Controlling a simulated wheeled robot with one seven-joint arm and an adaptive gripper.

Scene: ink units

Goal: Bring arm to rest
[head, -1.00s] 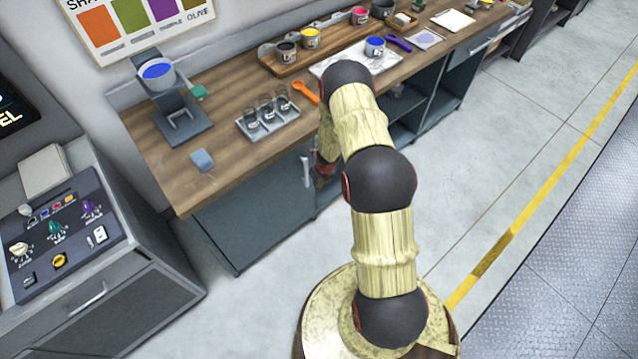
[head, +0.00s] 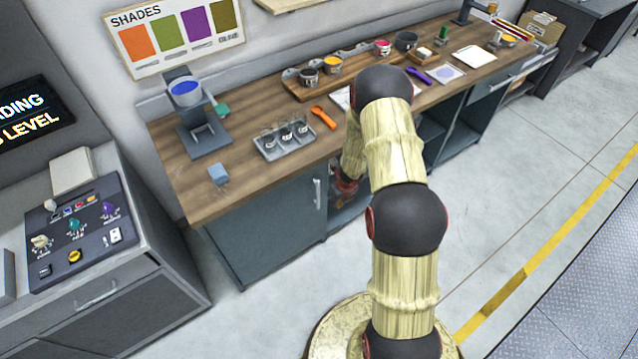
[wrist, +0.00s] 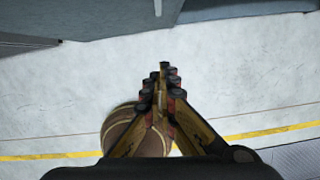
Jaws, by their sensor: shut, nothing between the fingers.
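My arm rises from my round base and bends over in front of the workbench (head: 233,197) in the head view. Its lower end hangs beside the bench's front, partly hidden behind my own arm links. My gripper (wrist: 165,68) shows in the wrist view with its fingers together and nothing between them. It points over the bare grey floor (wrist: 60,95), and my round base shows behind the fingers.
The bench holds a stand with a blue-filled cup (head: 186,92), a tray of small jars (head: 283,140), an orange spoon (head: 324,118) and several paint pots. A control console (head: 80,225) stands at the left. The floor at the right is clear.

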